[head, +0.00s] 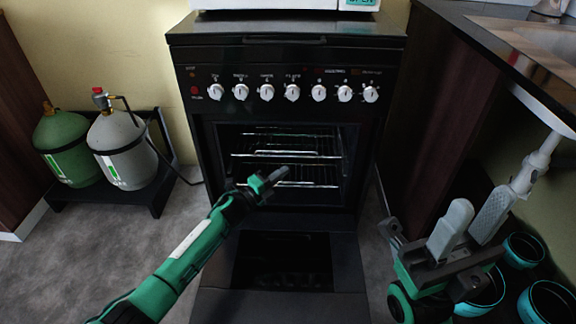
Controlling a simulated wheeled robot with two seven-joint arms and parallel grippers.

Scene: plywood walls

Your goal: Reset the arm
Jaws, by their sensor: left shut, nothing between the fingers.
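My left arm reaches in from the lower left. Its green and black gripper (277,176) is shut and empty in front of the oven opening, above the lowered door. My right gripper (470,222) is at the lower right, close to the camera. Its two grey fingers point up and stand apart with nothing visible between them. The black oven (290,62) stands in the middle with its door (282,306) folded down. Wire racks (310,155) show inside the oven.
Green (62,145) and grey (124,150) gas cylinders stand on a low black stand (157,206) at left. A dark counter (455,28) with a sink is at right, with a white pipe (540,150) beneath. Teal-rimmed containers (548,303) sit below. Grey floor (70,255) is clear at left.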

